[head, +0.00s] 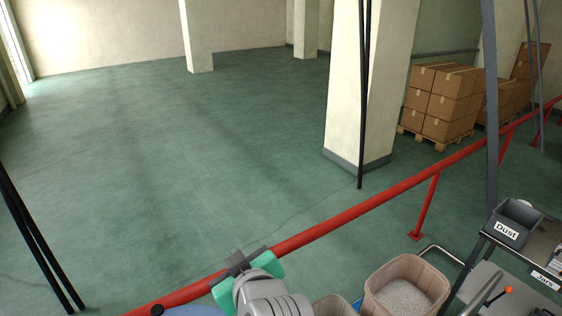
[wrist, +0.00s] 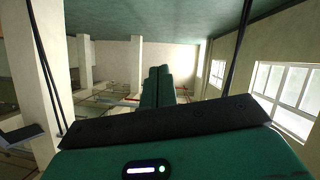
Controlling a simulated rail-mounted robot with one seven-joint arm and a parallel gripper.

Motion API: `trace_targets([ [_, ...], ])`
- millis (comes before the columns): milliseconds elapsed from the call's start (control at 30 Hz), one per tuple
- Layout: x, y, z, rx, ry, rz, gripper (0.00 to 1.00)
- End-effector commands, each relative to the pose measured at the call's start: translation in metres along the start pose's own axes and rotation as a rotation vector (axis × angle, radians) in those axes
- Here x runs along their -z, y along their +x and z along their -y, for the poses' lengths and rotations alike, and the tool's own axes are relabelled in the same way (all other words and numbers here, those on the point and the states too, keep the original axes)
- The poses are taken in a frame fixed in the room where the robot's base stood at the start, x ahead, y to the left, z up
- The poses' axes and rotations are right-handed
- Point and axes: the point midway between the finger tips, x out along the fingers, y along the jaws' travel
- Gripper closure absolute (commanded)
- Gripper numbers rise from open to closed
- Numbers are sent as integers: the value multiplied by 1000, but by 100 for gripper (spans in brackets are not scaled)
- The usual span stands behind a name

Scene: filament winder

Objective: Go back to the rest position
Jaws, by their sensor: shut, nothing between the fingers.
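My gripper (wrist: 159,72) is in the middle of the wrist view. Its two green fingers lie together, shut, with nothing between them. They point out into the open room, and no object touches them. In the head view part of my grey and teal arm end shows at the bottom edge, above the floor and overlapping the red rail; the fingertips cannot be made out there.
A red rail (head: 350,213) crosses the head view. Bins with pale contents (head: 404,296) and a grey "Dust" box (head: 515,222) stand at bottom right. A pillar (head: 362,90) and stacked cartons (head: 440,100) are behind. The green floor (head: 150,150) is clear at left.

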Motion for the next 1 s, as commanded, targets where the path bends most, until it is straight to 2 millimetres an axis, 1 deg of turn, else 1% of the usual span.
trace_targets([
  [33, 38, -29, -17, -90, 24, -78, 100],
  [67, 57, -47, -26, -146, 43, -129, 100],
  [100, 82, -72, -37, -214, 68, -202, 100],
  [167, 117, -112, -51, -309, 104, -316, 100],
  [200, 138, -141, -58, -364, 126, -395, 100],
  [267, 167, -184, -65, -437, 158, -513, 100],
  [300, 182, -212, -68, -478, 175, -587, 100],
  [367, 201, -250, -69, -525, 197, -690, 100],
  [400, 211, -272, -69, -549, 209, -749, 100],
  [500, 226, -312, -67, -588, 228, -859, 100],
  [567, 230, -326, -65, -600, 233, -898, 100],
  [633, 232, -334, -64, -606, 237, -920, 100],
  [1000, 232, -335, -64, -608, 238, -924, 100],
])
